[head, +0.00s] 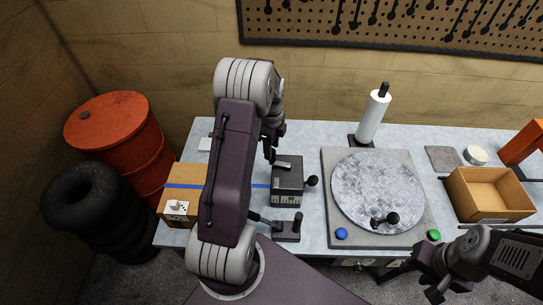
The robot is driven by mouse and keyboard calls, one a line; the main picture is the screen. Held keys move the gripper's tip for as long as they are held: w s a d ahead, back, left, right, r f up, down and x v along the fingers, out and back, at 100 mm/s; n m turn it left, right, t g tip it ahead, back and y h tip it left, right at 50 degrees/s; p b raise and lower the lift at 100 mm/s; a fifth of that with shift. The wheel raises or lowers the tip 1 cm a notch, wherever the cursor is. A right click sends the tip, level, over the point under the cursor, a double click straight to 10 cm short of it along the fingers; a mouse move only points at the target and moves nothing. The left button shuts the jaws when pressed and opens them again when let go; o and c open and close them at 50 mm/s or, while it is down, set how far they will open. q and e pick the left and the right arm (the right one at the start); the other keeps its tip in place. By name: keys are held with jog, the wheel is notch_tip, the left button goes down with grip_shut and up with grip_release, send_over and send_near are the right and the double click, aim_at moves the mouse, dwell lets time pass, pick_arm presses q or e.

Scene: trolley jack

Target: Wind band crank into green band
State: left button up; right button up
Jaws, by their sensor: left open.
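A dark box-shaped device (287,183) stands on the workbench, with a silver bar on top and a small green-marked strip (286,199) on its front. A black-knobbed crank (312,181) sticks out on its right side. A blue band (183,186) runs across a cardboard box (178,205) towards the device, partly hidden behind my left arm. My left gripper (271,150) is open just behind and left of the device, apart from the crank. My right gripper (428,278) is at the bench's front edge, far from the crank; its jaw state is unclear.
A black lever on a base (289,229) stands in front of the device. Right of it is a turntable (375,185) with a knob, then an open cardboard box (490,194). A paper towel roll (373,118) stands behind. An orange drum (118,135) and tyres (85,205) stand left.

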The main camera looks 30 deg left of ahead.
pick_arm(q)
notch_tip(320, 180, up, 4)
jog(key=shift+d+r, duration=0.1)
jog(key=shift+r, duration=0.15)
